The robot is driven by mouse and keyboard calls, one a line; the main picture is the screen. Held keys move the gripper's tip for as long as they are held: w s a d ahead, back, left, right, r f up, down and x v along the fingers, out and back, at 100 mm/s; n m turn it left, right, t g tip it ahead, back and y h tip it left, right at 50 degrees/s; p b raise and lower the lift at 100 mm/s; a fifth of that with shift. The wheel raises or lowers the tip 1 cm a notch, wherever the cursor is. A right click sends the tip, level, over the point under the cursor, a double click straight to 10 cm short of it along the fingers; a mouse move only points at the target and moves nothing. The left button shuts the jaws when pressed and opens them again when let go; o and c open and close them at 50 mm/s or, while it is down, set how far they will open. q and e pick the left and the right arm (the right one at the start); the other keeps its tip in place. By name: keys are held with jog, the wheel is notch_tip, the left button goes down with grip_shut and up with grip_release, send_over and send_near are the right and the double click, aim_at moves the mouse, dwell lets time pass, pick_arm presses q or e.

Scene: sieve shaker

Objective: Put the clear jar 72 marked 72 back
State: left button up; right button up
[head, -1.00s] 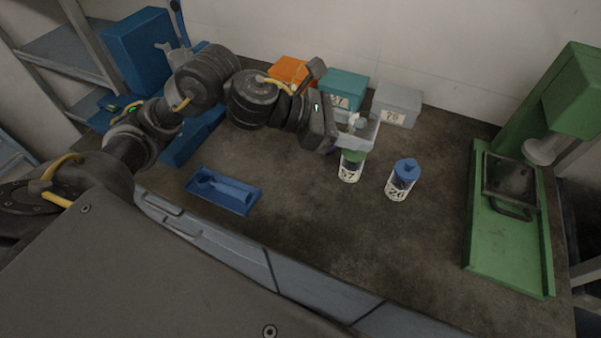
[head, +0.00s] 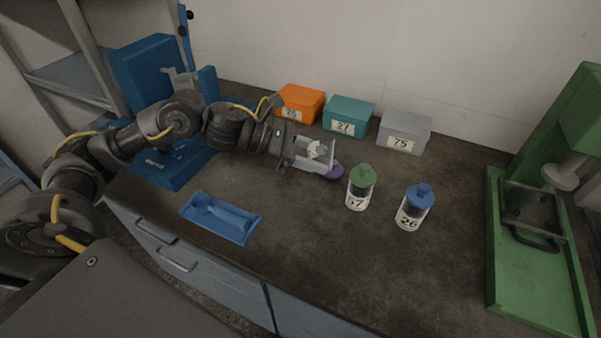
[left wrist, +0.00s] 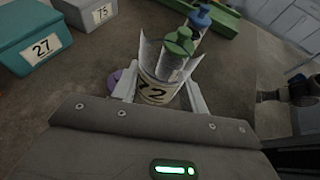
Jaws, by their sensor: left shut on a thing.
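My left gripper (head: 316,157) is shut on the clear jar marked 72 and holds it over the bench, left of the green-lidded jar. The jar's 72 label (left wrist: 155,90) shows between the fingers in the left wrist view. In the head view the fingers hide most of the jar (head: 315,149). A purple lid-like thing (head: 331,172) shows beside the fingertips and partly in the left wrist view (left wrist: 122,80); I cannot tell whether it touches the gripper. My right gripper is not in view.
Green-lidded jar 57 (head: 361,188) and blue-lidded jar 26 (head: 414,207) stand on the bench. Orange (head: 302,100), teal (head: 349,114) and grey (head: 404,130) boxes line the back. A blue tray (head: 221,216) lies front left; a green press (head: 538,262) stands right.

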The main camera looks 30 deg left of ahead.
pick_arm(q)
send_over(301, 183)
jog(key=f, duration=0.4)
jog(key=shift+d+f, duration=0.15)
jog(key=shift+d, duration=0.15)
jog(key=shift+w+a+f+p, duration=0.15)
jog(key=shift+f+p, duration=0.1)
jog(key=shift+f, duration=0.7)
jog(key=shift+s+a+f+p, duration=0.1)
jog(key=shift+a+f+p, duration=0.1)
jog(key=shift+f, duration=0.75)
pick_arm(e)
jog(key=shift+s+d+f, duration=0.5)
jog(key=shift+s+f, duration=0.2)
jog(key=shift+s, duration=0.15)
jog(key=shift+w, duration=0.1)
pick_arm(q)
jog(key=shift+f, duration=0.1)
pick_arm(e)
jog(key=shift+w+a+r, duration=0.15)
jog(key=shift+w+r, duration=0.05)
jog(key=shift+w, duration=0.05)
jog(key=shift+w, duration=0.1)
pick_arm(q)
jog(key=o, duration=1.1)
jog(key=shift+c, duration=0.2)
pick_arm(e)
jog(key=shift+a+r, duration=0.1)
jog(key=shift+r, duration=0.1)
